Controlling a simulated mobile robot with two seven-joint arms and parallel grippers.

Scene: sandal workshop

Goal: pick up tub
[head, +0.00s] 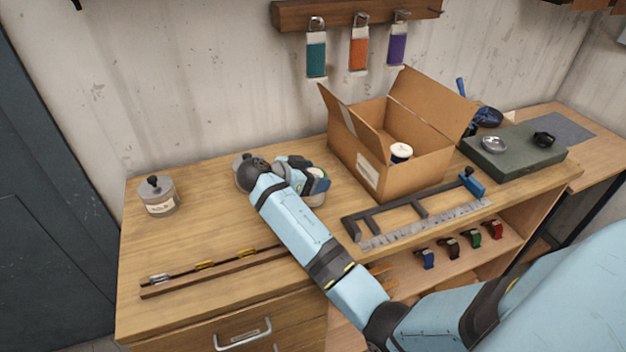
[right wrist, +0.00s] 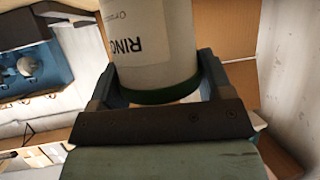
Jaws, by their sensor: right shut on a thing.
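A white tub (right wrist: 152,45) with a dark green band and black lettering beginning "RIN" is between the fingers of my right gripper (right wrist: 158,85) in the right wrist view. The fingers are shut on its sides near the green band. In the head view the right gripper (head: 305,178) is over the middle of the workbench, left of the cardboard box, and mostly hides the tub. I cannot tell whether the tub touches the bench. My left gripper is not in view.
The open cardboard box (head: 418,172) stands right of the gripper, flaps up. A lidded jar (head: 158,197) is at the left. A dark frame with a ruler (head: 425,222) lies in front of the box. A green case (head: 515,160) is at the right. The left bench top has free room.

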